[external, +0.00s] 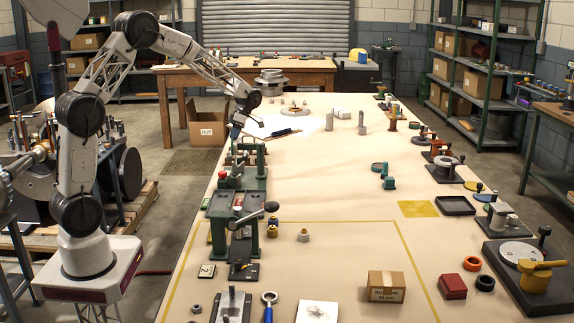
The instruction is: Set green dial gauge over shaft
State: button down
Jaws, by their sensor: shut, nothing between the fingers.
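My gripper (238,128) is at the end of the arm, at the left edge of the long table, just above a green fixture (245,155). It is small in the picture, appears shut, and no object shows in it. A teal-green piece with a rounded top (388,178), which may be the dial gauge, stands right of the table's middle, well away from my gripper. A flat teal round piece (377,167) lies just behind it. Upright grey cylinders (361,123) stand farther back; I cannot tell which part is the shaft.
A second green frame (245,238) with a dark lever stands at the left edge. A cardboard box (386,286) sits at the front, with a red block (452,287) right of it. Several fixtures line the right edge. The table's middle is mostly clear.

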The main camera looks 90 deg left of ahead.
jog(key=shift+s+f, duration=0.1)
jog(key=shift+f, duration=0.1)
jog(key=s+a+v, duration=0.1)
jog(key=a+v, duration=0.1)
jog(key=v, duration=1.1)
jog(key=shift+a+f, duration=0.2)
jog(key=shift+a, duration=0.25)
jog(key=shift+s, duration=0.1)
